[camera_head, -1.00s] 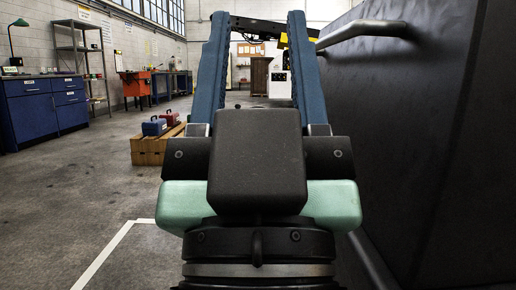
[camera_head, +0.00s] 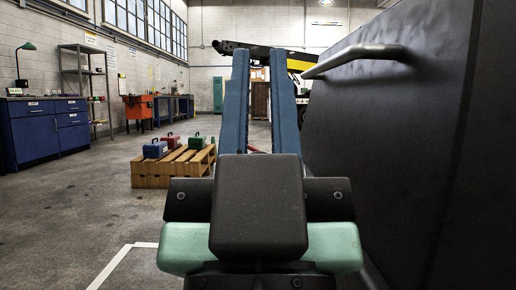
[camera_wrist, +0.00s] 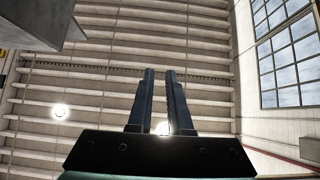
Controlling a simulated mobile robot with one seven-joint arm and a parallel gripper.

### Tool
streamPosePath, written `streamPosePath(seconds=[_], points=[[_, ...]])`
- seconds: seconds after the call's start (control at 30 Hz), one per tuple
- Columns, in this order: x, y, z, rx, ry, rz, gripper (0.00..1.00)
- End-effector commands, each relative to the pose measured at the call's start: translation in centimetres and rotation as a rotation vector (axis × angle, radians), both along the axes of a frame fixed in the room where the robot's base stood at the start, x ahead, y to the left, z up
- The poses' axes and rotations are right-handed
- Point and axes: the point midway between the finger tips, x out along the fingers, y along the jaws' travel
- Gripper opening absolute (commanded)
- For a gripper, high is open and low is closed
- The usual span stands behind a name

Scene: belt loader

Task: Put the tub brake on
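My gripper (camera_head: 260,62) points away from my body in the head view, its two long blue fingers apart with nothing between them. In the wrist view my gripper (camera_wrist: 160,74) also shows two separate fingers and an empty gap. A large dark panel (camera_head: 440,150), perhaps the tub's side, stands close on the right in the head view. A grey bar handle (camera_head: 355,55) is fixed along its upper part. I cannot make out a brake in either view. The dark wrist housing and arm hide the middle foreground.
A wooden pallet (camera_head: 150,181) with blue, red and green toolboxes stands left of my arm. A blue cabinet (camera_head: 45,132) and shelving (camera_head: 85,85) line the left wall. A dark and yellow boom (camera_head: 262,55) is behind the fingers. The floor at left is open.

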Motion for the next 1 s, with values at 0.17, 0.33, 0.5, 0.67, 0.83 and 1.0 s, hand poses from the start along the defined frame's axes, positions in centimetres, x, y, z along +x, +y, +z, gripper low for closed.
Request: streamPosePath(seconds=[0.17,0.33,0.5,0.67,0.83,1.0], points=[[0.0,0.0,3.6,0.001,0.0,0.001,0.0],[0.0,0.0,8.9,0.002,0.0,0.002,0.0],[0.0,0.0,14.8,0.003,0.0,0.005,0.0],[0.0,0.0,20.2,0.005,0.0,0.007,0.0],[0.0,0.0,25.9,0.007,0.001,0.009,0.0],[0.0,0.0,30.5,0.008,0.001,0.01,0.0]])
